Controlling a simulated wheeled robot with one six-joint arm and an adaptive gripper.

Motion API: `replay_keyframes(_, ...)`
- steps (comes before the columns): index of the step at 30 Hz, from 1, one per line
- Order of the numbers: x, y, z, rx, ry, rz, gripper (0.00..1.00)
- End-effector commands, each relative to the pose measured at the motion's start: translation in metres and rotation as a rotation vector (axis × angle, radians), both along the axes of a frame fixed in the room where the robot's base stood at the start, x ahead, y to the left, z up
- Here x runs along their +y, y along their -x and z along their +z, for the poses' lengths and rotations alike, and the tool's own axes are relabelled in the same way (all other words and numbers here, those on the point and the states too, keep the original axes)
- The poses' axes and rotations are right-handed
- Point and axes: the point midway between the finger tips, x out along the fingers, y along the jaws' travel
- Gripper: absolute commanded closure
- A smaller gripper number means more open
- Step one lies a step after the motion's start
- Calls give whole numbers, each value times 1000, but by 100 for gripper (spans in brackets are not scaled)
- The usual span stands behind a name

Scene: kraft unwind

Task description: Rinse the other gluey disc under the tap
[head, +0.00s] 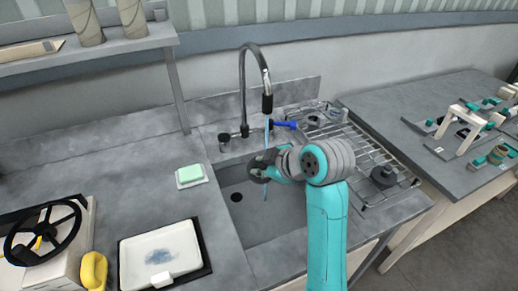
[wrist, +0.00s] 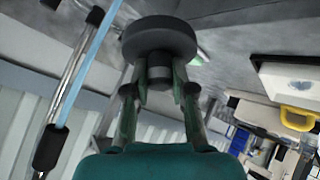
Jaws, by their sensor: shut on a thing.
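My gripper (head: 280,172) is over the sink (head: 240,220), shut on the hub of a dark grey disc (head: 260,162). In the wrist view the disc (wrist: 158,40) shows beyond my fingertips (wrist: 160,84), its hub between them. The tap (head: 266,95) has a black nozzle and a blue lever (head: 285,124). A blue water stream (head: 267,132) runs down from it. In the wrist view the stream (wrist: 90,58) passes left of the disc; I cannot tell whether it touches. Another dark disc (head: 383,178) lies on the wire rack (head: 345,150). Any glue is too small to tell.
Green soap (head: 190,173) lies on the counter left of the sink. A tray with a blue-stained white pad (head: 165,250), a yellow object (head: 94,270) and a black wheel (head: 42,232) stand front left. A table (head: 430,115) with parts is at right.

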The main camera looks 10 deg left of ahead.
Motion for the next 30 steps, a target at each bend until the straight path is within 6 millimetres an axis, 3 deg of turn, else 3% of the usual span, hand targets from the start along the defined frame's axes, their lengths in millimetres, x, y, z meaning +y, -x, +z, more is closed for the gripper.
replay_keyframes(21, -12, 43, 36, -2, -1, 0, 100)
replay_keyframes(30, -13, 48, 40, -2, -1, 0, 100)
